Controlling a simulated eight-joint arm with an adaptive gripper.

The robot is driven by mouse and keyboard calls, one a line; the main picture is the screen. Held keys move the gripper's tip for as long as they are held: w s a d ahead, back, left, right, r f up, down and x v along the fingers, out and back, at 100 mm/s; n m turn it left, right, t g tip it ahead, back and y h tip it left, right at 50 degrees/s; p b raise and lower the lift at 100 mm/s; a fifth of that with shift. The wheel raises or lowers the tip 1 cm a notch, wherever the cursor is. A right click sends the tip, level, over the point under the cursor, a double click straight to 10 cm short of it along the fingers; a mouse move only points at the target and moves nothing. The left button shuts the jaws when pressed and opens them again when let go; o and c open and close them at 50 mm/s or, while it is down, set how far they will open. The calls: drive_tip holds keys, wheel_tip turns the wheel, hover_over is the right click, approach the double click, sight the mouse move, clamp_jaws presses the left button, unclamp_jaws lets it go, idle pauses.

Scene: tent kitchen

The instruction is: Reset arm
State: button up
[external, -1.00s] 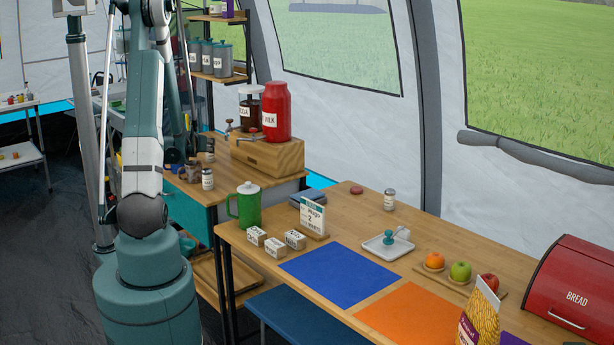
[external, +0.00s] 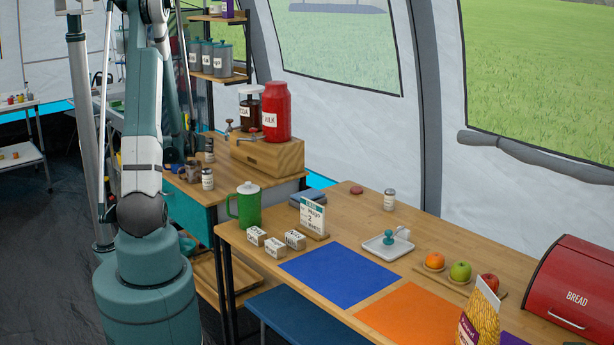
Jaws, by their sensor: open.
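My arm (external: 145,112) stands upright at the left of the external view, on its round teal base (external: 145,285). Its links are folded nearly vertical beside the wooden tables. I cannot make out my gripper; the upper links and the picture's top edge hide the far end of the arm. No object is seen being carried.
The near table (external: 390,222) holds a green mug (external: 248,206), small labelled boxes, a blue mat (external: 340,275), an orange mat (external: 408,315), fruit and a red bread box (external: 575,290). Drink dispensers (external: 276,112) stand on the far table. Dark floor (external: 45,250) is clear at left.

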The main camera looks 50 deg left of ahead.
drive_tip(key=w+d+r+m+h+p, duration=0.2)
drive_tip(key=w+d+r+m+p, duration=0.25)
drive_tip(key=d+r, duration=0.45)
drive_tip(key=w+d+r+m+h+b, duration=0.1)
drive_tip(key=d+r+m+h, duration=0.15)
drive_tip(key=d+m, duration=0.8)
drive_tip(key=w+d+r+m+h+b, duration=0.1)
drive_tip(key=d+r+m+h, duration=0.35)
drive_tip(key=d, duration=1.15)
drive_tip(key=s+d+m+g, duration=0.1)
drive_tip(key=s+d+m, duration=0.5)
drive_tip(key=d+m, duration=0.2)
drive_tip(key=s+d+f+m+b, duration=0.1)
drive_tip(key=s+d+m, duration=0.5)
drive_tip(key=d+m, duration=0.3)
drive_tip(key=s+d+m+g+b, duration=0.1)
drive_tip(key=s+d+m, duration=0.5)
drive_tip(key=d+m, duration=0.2)
drive_tip(key=shift+s+d+f+g+h, duration=0.2)
drive_tip(key=shift+s+d+g+h, duration=0.15)
drive_tip(key=shift+d, duration=1)
